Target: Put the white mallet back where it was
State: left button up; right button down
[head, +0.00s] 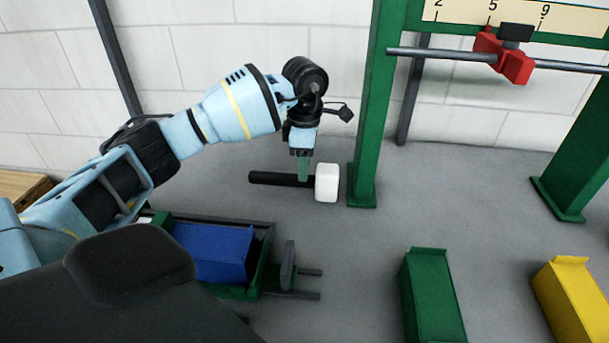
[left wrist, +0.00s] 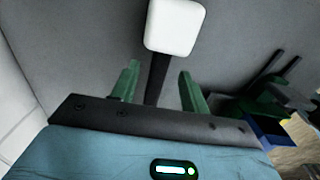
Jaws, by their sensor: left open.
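The white mallet has a white block head (head: 327,182) and a black handle (head: 272,178). It lies on the grey surface beside the foot of a green post, with the handle pointing left. My left gripper (head: 303,178) is at the handle, close to the head. In the left wrist view the white head (left wrist: 175,27) is beyond the fingers, and the handle (left wrist: 156,78) runs between the two green fingertips (left wrist: 158,78), which stand apart. Whether the fingers touch the handle cannot be told. My right gripper is not in view.
A green frame (head: 372,110) with a rod and red clamp (head: 505,55) stands right of the mallet. A blue bin (head: 213,252) sits in a green carrier at lower left. Green (head: 433,300) and yellow (head: 572,300) blocks are at lower right. The floor between is clear.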

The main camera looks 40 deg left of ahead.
pick_arm(q)
notch_tip(320, 180, up, 7)
dwell(0.3)
jog(key=shift+r, duration=0.1)
dwell(0.4)
